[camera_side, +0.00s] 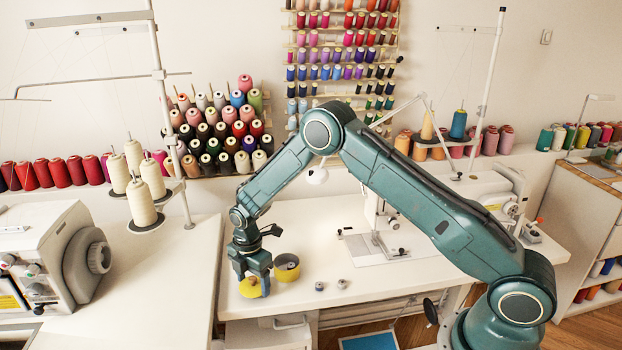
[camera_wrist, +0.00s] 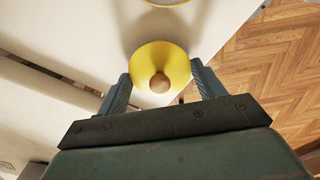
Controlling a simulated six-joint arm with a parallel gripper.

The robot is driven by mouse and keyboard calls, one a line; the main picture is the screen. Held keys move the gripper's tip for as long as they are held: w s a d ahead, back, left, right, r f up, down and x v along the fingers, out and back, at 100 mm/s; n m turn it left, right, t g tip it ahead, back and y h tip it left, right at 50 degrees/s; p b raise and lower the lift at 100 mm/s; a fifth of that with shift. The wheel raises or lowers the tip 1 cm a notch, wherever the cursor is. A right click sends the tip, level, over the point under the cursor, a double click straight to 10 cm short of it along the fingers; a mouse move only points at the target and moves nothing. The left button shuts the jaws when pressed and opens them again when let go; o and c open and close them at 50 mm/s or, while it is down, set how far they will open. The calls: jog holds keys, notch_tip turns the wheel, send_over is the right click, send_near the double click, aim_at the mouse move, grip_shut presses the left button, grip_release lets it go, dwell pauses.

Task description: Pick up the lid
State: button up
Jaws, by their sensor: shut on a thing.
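The lid (camera_wrist: 160,60) is a round yellow disc with a brown knob in its middle. In the wrist view it sits between the two fingers of my gripper (camera_wrist: 160,84), which touch it on both sides. In the side view my gripper (camera_side: 255,285) points down over the front left of the white table, with the yellow lid (camera_side: 247,289) between its fingers. I cannot tell whether the lid touches the table.
Two small grey bobbins lie on the table (camera_side: 420,280), one of them nearest the container (camera_side: 319,286). A sewing machine (camera_side: 380,225) stands to the right. A grey machine (camera_side: 60,260) and thread cones (camera_side: 140,200) stand at left. The table's front edge is close to my gripper.

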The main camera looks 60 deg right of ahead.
aim_at(253, 278)
notch_tip(253, 278, up, 19)
dwell(0.5)
dwell(0.5)
jog(key=s+d+f, duration=0.2)
jog(key=d+f, duration=0.7)
jog(key=d, duration=0.1)
jog(key=shift+s+f, duration=0.15)
jog(key=shift+s, duration=0.25)
jog(key=shift+f, duration=0.15)
jog(key=shift+f, duration=2.7)
jog(key=shift+f, duration=0.65)
jog(key=o, duration=0.7)
jog(key=shift+r, duration=0.1)
